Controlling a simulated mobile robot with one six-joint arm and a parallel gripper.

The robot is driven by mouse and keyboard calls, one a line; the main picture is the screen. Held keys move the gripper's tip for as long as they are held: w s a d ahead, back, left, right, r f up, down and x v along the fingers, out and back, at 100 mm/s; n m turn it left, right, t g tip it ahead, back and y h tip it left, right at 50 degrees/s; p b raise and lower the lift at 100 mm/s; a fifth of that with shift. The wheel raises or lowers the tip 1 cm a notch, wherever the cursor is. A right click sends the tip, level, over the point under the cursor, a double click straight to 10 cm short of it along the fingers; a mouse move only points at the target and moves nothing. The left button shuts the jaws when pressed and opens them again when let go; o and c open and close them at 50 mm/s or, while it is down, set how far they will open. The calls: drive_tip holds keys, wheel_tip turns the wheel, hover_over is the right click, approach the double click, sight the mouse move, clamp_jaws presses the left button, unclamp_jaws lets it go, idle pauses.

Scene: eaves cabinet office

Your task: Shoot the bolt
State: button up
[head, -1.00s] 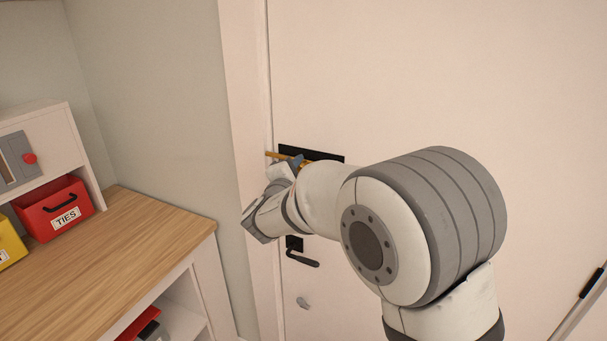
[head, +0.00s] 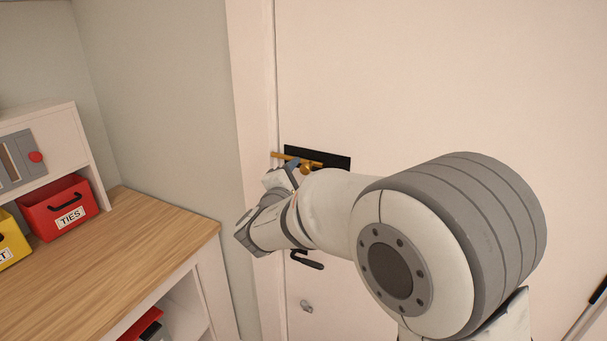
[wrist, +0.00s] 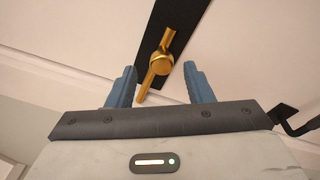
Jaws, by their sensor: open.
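The bolt is a brass rod (head: 280,155) with a round brass knob (head: 305,168), on a black plate (head: 330,161) fixed to the pale door. The rod's left end sticks out past the plate and appears to reach the door frame. In the wrist view the knob (wrist: 160,64) and rod (wrist: 147,88) lie in line with the gap between my blue fingers. My gripper (wrist: 160,68) is open and empty, with a finger on each side and clear space to the knob. In the head view my gripper (head: 286,172) is just below the rod, partly hidden by my arm.
A black lever handle (head: 307,261) and a small silver knob (head: 306,306) are lower on the door. A wooden worktop (head: 120,260) with a red TIES bin (head: 62,207) and a yellow bin (head: 12,240) stands at left. The door right of the plate is clear.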

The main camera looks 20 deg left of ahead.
drive_tip(key=s, duration=0.4)
drive_tip(key=shift+b, duration=0.4)
drive_tip(key=s+d+f+m+g+h, duration=0.2)
drive_tip(key=d+m+g, duration=0.15)
drive_tip(key=d, duration=0.65)
drive_tip(key=s+d+f+m+g+h, duration=0.1)
drive_tip(key=s+d+m+g+h, duration=0.2)
drive_tip(key=d, duration=0.7)
drive_tip(key=d+f+m+g+h, duration=0.25)
drive_tip(key=d+m, duration=0.25)
drive_tip(key=d, duration=0.6)
drive_tip(key=s+d+f+m+g+y, duration=0.1)
drive_tip(key=s+m+g+y, duration=0.1)
drive_tip(key=s+m, duration=0.2)
drive_tip(key=s+d+f+m+g+y, duration=0.2)
drive_tip(key=s+m+y, duration=0.1)
drive_tip(key=s, duration=0.5)
drive_tip(key=s+d+f+m+g+y, duration=0.2)
drive_tip(key=s+m+y, duration=0.1)
drive_tip(key=s, duration=0.3)
drive_tip(key=shift+s+d+f+m, duration=0.15)
drive_tip(key=shift+s+d+m, duration=0.1)
drive_tip(key=shift+m, duration=0.6)
